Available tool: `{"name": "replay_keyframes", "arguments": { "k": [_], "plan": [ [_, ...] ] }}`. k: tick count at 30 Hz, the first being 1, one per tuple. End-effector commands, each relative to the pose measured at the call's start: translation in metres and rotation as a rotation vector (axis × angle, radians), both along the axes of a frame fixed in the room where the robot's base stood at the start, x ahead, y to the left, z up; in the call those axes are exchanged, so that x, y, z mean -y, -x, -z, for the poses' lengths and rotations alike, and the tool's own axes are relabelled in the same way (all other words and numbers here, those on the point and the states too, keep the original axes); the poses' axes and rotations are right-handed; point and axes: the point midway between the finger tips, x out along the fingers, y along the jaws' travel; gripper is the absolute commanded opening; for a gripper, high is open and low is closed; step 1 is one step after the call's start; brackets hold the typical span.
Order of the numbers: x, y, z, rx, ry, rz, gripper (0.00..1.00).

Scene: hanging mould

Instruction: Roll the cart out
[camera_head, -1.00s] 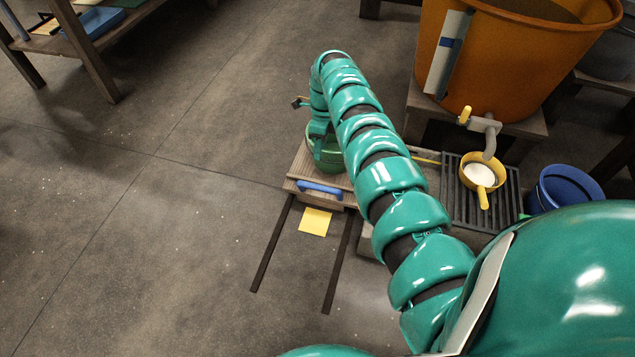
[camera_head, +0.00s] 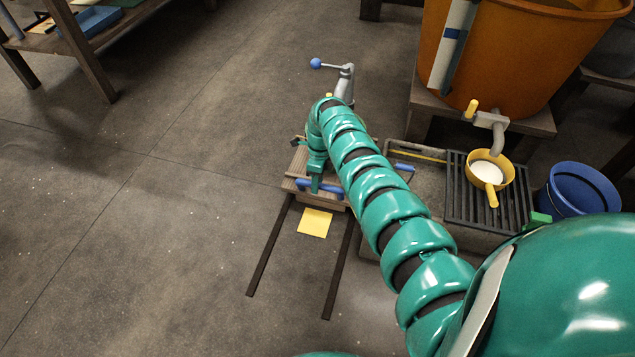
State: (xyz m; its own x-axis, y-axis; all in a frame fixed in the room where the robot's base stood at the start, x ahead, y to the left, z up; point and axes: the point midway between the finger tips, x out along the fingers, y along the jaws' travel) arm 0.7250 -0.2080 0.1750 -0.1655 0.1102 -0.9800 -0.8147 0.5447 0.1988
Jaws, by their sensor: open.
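My gripper (camera_head: 315,187) is open and points down at the middle of the handle. I cannot tell whether its fingers are around the bar or just above it.
A yellow square (camera_head: 314,222) lies between the rails, which run clear toward me. A grey crank post (camera_head: 344,85) stands behind the cart. To the right are an orange vat (camera_head: 480,60), a yellow ladle (camera_head: 490,172) on a grate (camera_head: 465,205) and a blue bucket (camera_head: 578,190).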

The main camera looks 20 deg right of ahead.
Motion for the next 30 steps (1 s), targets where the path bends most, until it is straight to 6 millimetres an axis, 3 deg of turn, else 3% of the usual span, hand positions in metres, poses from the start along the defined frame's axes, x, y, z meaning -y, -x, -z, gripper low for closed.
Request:
{"name": "replay_keyframes", "arguments": {
  "k": [4, 9, 11, 22, 30],
  "plan": [
    [0.0, 0.0, -0.001, 0.0, 0.0, 0.0, 0.41],
    [0.0, 0.0, -0.001, 0.0, 0.0, 0.0, 0.08],
    [0.0, 0.0, -0.001, 0.0, 0.0, 0.0, 0.0],
    [-0.003, 0.002, -0.004, 0.002, -0.001, -0.001, 0.0],
    [-0.013, 0.017, -0.008, 0.0, -0.002, -0.001, 0.0]
  ]
}}
